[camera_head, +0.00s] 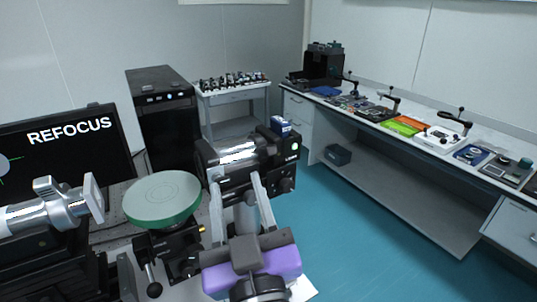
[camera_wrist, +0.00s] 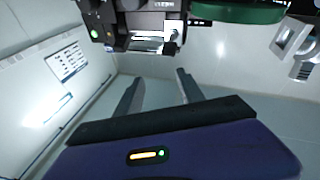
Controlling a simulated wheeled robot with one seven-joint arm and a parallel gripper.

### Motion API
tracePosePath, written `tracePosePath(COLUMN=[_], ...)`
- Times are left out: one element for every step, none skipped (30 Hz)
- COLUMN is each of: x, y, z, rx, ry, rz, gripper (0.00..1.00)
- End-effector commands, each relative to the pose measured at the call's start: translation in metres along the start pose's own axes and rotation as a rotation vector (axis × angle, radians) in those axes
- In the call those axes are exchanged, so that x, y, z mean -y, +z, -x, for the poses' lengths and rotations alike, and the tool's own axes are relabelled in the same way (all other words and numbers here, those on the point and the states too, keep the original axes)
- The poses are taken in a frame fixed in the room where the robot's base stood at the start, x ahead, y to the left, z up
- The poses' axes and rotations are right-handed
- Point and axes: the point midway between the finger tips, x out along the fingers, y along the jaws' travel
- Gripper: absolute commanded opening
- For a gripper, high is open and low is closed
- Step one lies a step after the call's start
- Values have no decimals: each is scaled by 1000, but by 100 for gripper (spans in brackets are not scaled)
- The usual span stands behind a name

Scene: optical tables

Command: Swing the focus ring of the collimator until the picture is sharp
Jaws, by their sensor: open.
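A black unit with a silver barrel and side knobs (camera_head: 245,158) stands just beyond my gripper (camera_head: 236,184); it also shows at the top of the wrist view (camera_wrist: 150,22). A second silver barrel (camera_head: 45,212) with a square end plate is at the left. I cannot tell for sure which is the collimator, or pick out its focus ring. My gripper is open and empty, its fingers (camera_wrist: 158,78) apart and pointing at the black unit; contact is not clear. The monitor (camera_head: 60,150) reads "REFOCUS", with part of a grey disc and a green line.
A green-rimmed round stage (camera_head: 162,197) sits between the two barrels, left of my gripper. A black computer tower (camera_head: 163,115) and a small cart (camera_head: 235,93) stand behind. A long bench (camera_head: 400,165) with instruments runs along the right; the teal floor before it is clear.

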Motion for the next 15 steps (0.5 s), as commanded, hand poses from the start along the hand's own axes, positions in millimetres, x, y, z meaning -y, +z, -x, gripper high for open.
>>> tracePosePath(x=[0,-1,-3,-6,-9,-15,-20,-24,-30,-33,-36,-39,-41,-42,-44], y=[-16,-21,-26,-28,-30,-28,-24,-18,-9,-2,3,9,12,15,18], z=[-12,-17,-24,-28,-31,-35,-36,-36,-34,-32,-31,-29,-28,-26,-25], rx=[3,14,32,48,65,94,119,144,178,202,221,243,257,268,280], ry=[23,40,65,85,107,140,163,185,209,224,238,254,264,271,280], rz=[-12,-15,-22,-29,-34,-40,-42,-44,-44,-44,-44,-47,-51,-55,-59], gripper=[46,46,46,46,46,46,46,46,46,46,46,46,46,46,46])
